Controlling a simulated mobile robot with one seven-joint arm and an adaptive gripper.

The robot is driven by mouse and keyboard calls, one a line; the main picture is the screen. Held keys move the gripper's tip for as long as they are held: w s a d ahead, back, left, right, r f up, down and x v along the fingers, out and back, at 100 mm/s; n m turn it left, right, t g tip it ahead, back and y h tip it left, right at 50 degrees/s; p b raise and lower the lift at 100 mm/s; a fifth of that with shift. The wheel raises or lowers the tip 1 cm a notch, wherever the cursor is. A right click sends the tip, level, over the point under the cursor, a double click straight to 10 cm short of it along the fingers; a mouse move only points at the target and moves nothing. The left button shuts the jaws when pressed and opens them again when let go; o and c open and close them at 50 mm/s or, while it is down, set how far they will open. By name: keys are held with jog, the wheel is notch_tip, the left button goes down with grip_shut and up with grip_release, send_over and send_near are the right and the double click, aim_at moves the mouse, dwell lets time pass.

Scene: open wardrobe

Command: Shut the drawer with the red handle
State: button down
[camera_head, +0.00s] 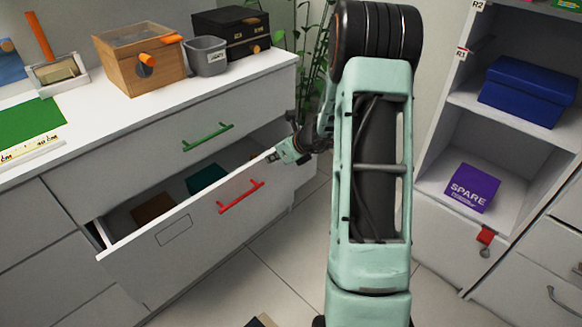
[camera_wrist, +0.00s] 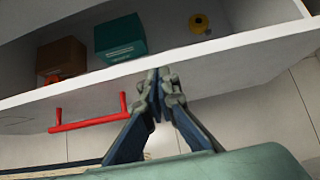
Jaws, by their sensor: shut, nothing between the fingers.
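The drawer (camera_head: 140,262) with the red handle (camera_head: 240,197) stands open below the drawer with the green handle (camera_head: 208,137). In the wrist view its front's top rim (camera_wrist: 235,42) crosses the picture, with the red handle (camera_wrist: 90,124) to the left. My gripper (camera_head: 273,157) is shut and empty at the right end of the drawer front, near its top edge. In the wrist view the fingertips (camera_wrist: 158,77) lie just at the rim, right of the handle. I cannot tell whether they touch it.
Inside the drawer lie a brown box (camera_wrist: 62,57), a teal box (camera_wrist: 121,37) and a yellow round thing (camera_wrist: 201,22). A wooden box (camera_head: 140,65), grey bin (camera_head: 206,57) and black case (camera_head: 232,32) stand on the top. Shelves with a purple box (camera_head: 471,188) stand at right.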

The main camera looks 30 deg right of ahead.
jog(key=w+a+p, duration=0.2)
jog(key=w+a, duration=0.1)
jog(key=w, duration=0.5)
jog(key=shift+p, duration=0.35)
jog(key=shift+d, duration=0.1)
